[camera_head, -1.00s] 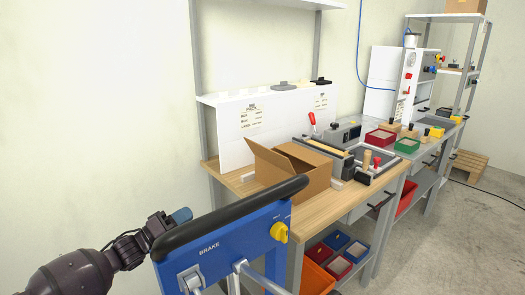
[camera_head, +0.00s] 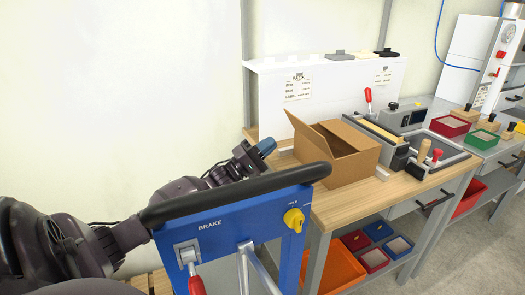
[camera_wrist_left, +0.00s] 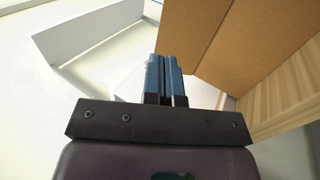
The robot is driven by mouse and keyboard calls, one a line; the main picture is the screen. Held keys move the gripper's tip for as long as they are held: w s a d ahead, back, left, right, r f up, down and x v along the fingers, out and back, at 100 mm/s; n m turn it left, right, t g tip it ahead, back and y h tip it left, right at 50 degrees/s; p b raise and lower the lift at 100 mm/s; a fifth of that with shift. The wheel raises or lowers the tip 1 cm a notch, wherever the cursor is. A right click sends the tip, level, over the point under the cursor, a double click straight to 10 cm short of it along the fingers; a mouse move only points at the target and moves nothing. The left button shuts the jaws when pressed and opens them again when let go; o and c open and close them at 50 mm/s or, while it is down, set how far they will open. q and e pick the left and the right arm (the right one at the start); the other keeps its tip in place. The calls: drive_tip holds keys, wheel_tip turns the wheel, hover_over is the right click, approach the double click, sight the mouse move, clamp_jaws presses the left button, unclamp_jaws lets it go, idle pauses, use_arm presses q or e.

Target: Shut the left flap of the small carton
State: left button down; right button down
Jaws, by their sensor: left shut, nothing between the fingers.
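The small carton (camera_head: 350,163) stands on the wooden bench top. Its left flap (camera_head: 301,134) stands up and leans outward to the left; the top looks partly open. My left gripper (camera_head: 268,147) is just left of the carton, beyond the black handle bar, with its blue fingers together and empty. In the left wrist view the closed blue fingers (camera_wrist_left: 166,78) point toward the gap beside a brown cardboard panel (camera_wrist_left: 216,45), which fills the upper right. I cannot tell whether they touch it. My right gripper is not in view.
A blue panel marked BRAKE (camera_head: 240,232) with a black handle bar (camera_head: 235,195) stands in front of the bench. A white board (camera_head: 325,95) stands behind. Coloured bins (camera_head: 375,260) are below.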

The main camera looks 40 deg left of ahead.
sight(300, 121)
use_arm(q)
drive_tip(key=x, duration=0.8)
drive_tip(key=shift+f, duration=0.1)
drive_tip(key=shift+w+d+r+b, duration=0.2)
drive_tip(key=shift+w+r+b, duration=0.05)
drive_tip(key=shift+w+b, duration=0.1)
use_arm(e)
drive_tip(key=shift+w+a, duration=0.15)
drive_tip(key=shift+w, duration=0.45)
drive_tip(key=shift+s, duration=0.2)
use_arm(q)
drive_tip(key=shift+r, duration=0.15)
